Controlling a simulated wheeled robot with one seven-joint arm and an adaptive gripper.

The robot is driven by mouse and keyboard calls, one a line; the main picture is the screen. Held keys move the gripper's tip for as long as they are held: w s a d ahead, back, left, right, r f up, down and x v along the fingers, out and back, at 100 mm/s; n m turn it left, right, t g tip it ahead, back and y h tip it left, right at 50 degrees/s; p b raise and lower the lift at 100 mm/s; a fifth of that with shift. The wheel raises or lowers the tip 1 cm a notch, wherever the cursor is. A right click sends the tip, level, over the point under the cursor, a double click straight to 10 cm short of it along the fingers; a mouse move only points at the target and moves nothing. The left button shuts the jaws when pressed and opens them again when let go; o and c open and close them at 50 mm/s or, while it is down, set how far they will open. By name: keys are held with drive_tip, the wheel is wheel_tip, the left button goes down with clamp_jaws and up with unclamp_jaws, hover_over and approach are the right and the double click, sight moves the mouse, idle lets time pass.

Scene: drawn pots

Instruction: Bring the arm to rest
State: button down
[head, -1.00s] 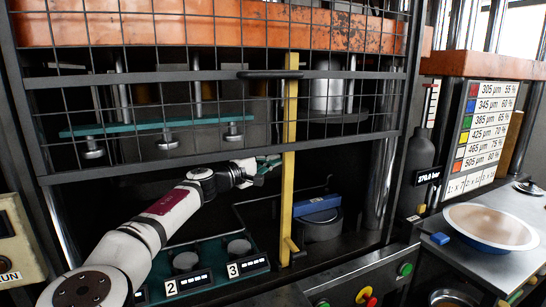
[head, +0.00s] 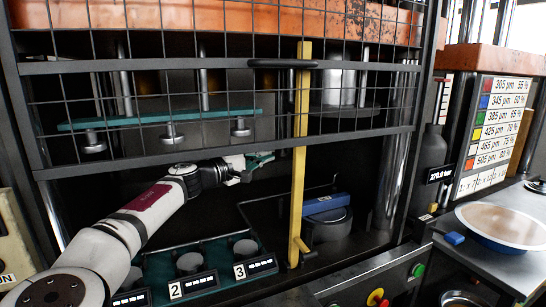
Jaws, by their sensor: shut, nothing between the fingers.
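My arm reaches in from the lower left of the head view, under the raised mesh guard (head: 215,95). My gripper (head: 268,156) is at its end, small and greenish, pointing right just left of the yellow upright bar (head: 301,150). Its fingers look closed together and hold nothing. Whether the tips touch the bar cannot be told; they look a little apart from it. Below the gripper is a dark green tray (head: 215,251) with round grey pieces and labels 2 and 3.
A blue block (head: 326,204) lies on a dark cylinder (head: 327,226) right of the bar. A teal plate (head: 160,120) hangs above the arm. A dark bottle (head: 428,165) stands right of the press.

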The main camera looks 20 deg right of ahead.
drive_tip(key=v, duration=0.5)
drive_tip(key=s+d+f+m+g+y+b, duration=0.25)
drive_tip(key=s+d+f+g+y, duration=0.25)
drive_tip(key=d+f, duration=0.55)
drive_tip(key=s+a+f+m+g+y, duration=0.1)
drive_tip(key=s+f+m+y, duration=0.2)
drive_tip(key=s+f+y, duration=0.55)
drive_tip(key=s+a+r+t+y, duration=0.1)
drive_tip(key=s+a+r, duration=0.3)
drive_tip(key=s, duration=0.4)
drive_tip(key=s+a+r+n+t+y+p, duration=0.1)
drive_tip(key=s+a+r+t, duration=0.1)
drive_tip(key=s+a+r, duration=0.3)
drive_tip(key=s+a+r+n+t+y+p, duration=0.1)
drive_tip(key=s+a+r, duration=0.4)
drive_tip(key=s, duration=0.8)
drive_tip(key=shift+a+r+t+y, duration=0.2)
drive_tip(key=shift+r+t+y, duration=0.15)
drive_tip(key=shift+r+t, duration=0.55)
drive_tip(key=shift+r, duration=0.1)
